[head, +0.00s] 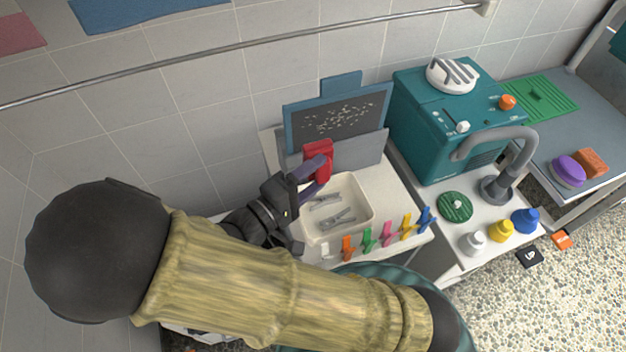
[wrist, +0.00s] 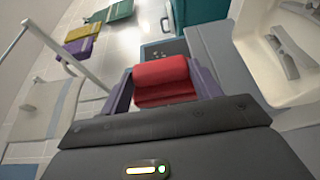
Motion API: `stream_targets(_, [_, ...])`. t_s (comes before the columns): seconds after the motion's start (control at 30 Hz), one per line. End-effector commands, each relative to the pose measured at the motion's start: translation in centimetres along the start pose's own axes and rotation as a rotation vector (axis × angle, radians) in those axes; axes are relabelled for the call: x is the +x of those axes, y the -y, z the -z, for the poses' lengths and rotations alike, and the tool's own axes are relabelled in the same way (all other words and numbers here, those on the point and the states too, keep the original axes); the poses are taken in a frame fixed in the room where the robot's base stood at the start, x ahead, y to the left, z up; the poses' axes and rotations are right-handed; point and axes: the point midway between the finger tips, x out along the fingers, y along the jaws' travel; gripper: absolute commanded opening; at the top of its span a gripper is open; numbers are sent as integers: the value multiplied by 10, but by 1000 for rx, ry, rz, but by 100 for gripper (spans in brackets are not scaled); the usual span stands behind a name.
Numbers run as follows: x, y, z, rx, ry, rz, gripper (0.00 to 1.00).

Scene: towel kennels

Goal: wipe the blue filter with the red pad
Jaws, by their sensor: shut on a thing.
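The blue filter (head: 291,128) is a blue-framed panel with a dark mesh covered in pale specks, standing upright in front of the tiled wall in the head view. My gripper (head: 317,172) has purple fingers and is shut on the red pad (head: 318,150). The pad is at the lower front of the filter, near its left half; I cannot tell whether they touch. In the wrist view the red pad (wrist: 160,72) sits between both fingers, and a small speckled bit of the filter (wrist: 174,48) shows beyond it.
A grey plate (head: 362,152) stands below the filter. A white tray (head: 366,198) with grey tools and several coloured clips lie in front. A teal machine (head: 430,145) and a grey curved tap (head: 520,150) stand to the right. A rail (head: 250,45) runs along the wall.

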Motion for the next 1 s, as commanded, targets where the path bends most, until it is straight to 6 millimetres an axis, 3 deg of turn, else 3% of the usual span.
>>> stream_targets(0.47, [3,1,-1,8,16,-5,40])
stream_targets(1.0, [18,2,40,9,11,-5,40])
